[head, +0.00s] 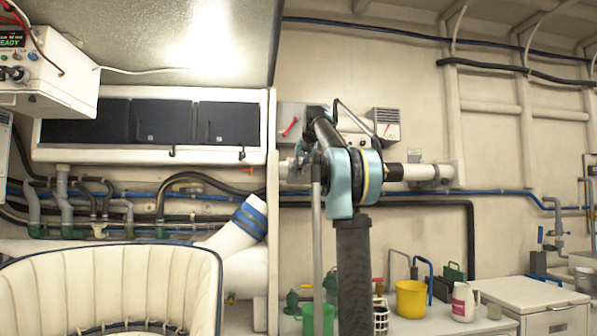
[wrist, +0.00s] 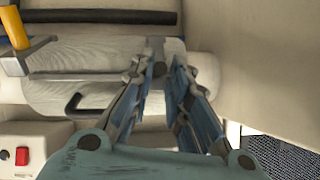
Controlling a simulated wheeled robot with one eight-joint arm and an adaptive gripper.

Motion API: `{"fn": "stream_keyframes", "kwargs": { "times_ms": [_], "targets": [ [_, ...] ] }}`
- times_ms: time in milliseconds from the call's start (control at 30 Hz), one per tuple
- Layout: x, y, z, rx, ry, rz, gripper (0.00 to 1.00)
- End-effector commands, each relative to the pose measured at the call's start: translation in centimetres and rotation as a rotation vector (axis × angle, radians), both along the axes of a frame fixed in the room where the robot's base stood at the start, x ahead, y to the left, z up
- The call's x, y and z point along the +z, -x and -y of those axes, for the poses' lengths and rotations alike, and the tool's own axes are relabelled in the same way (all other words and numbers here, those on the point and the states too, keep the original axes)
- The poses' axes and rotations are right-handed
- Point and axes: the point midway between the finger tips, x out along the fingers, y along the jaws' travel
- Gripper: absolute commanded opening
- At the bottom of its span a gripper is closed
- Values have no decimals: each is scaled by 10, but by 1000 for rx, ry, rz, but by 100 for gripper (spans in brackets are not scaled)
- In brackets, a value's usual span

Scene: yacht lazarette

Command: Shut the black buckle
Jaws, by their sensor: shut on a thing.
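My gripper (wrist: 167,60) shows in the wrist view with its two blue-grey fingers reaching up the middle. The fingertips are close together on a small grey piece (wrist: 175,44) over a pale, rounded surface (wrist: 100,92). I cannot tell whether this piece is part of the black buckle. No black buckle can be made out clearly in either view. A dark bent handle (wrist: 85,98) lies left of the fingers. In the head view my arm stands in front of the back wall and hides the gripper's tips.
A yellow-handled object (wrist: 14,27) is at the wrist view's upper left, and a white box with a red switch (wrist: 22,157) at lower left. In the head view, a yellow bucket (head: 411,299) and a pink-and-white jug (head: 463,302) stand right of my arm; a cream seat (head: 110,275) is left.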

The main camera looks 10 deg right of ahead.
Motion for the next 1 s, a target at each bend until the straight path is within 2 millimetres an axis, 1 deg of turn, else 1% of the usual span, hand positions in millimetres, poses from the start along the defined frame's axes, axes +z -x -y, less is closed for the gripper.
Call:
{"fn": "stream_keyframes", "kwargs": {
  "times_ms": [33, 100, 133, 200, 500, 633, 767, 1000],
  "targets": [
    [0, -1, 4, -7, 2, 3, 0],
    [0, -1, 4, -7, 2, 4, 0],
    [0, -1, 5, -7, 2, 4, 19],
    [0, -1, 4, -7, 2, 4, 32],
    [1, 0, 2, -3, 2, 2, 32],
    [5, 7, 3, -3, 2, 2, 32],
    [14, 22, 5, -3, 2, 3, 32],
    [39, 61, 10, -4, 1, 2, 32]
  ]
}}
